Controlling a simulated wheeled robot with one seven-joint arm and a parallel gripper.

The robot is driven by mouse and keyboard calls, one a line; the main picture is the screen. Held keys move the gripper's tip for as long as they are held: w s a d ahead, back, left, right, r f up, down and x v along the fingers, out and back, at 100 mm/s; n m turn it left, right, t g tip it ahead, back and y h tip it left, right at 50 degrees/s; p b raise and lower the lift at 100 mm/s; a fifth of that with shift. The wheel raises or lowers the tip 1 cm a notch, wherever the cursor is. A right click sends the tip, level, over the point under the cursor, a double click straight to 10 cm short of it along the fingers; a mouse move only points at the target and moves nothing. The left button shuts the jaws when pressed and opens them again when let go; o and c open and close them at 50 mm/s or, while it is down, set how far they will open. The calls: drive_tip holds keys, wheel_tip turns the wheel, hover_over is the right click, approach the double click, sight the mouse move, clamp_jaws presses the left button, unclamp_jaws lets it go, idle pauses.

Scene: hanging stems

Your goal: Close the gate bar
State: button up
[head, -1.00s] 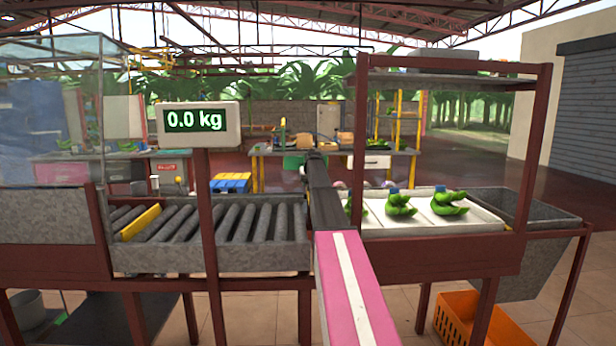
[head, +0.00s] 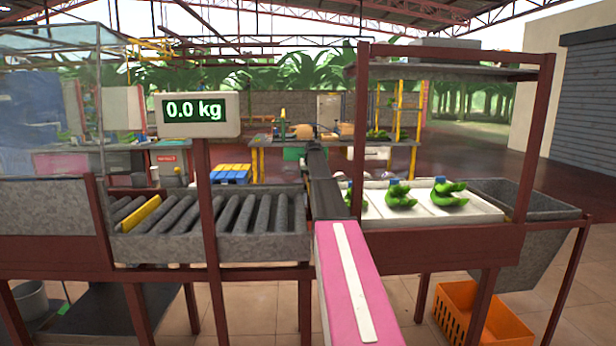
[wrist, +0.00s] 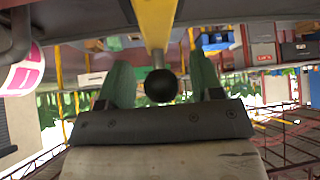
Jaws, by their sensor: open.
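A yellow bar (head: 139,214) lies slantwise across the grey rollers at the left in the head view. In the wrist view a yellow bar (wrist: 155,22) comes down from the top edge, with a dark round knob (wrist: 160,86) in line with its end. I cannot tell whether both are the same bar. My gripper (wrist: 161,70) is open, its green fingers on either side of the knob, with visible gaps. Whether anything touches is unclear. In the head view my pink and dark arm reaches forward past the right end of the rollers; the fingers cannot be made out there.
The roller conveyor (head: 213,248) has raised side walls. A weight display (head: 200,115) reading 0.0 kg stands before it. Right of my arm, a white tray (head: 466,216) holds green bananas (head: 449,193) under a framed shelf (head: 450,72). An orange crate (head: 480,318) sits below.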

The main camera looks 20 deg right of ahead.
drive_tip(key=v, duration=1)
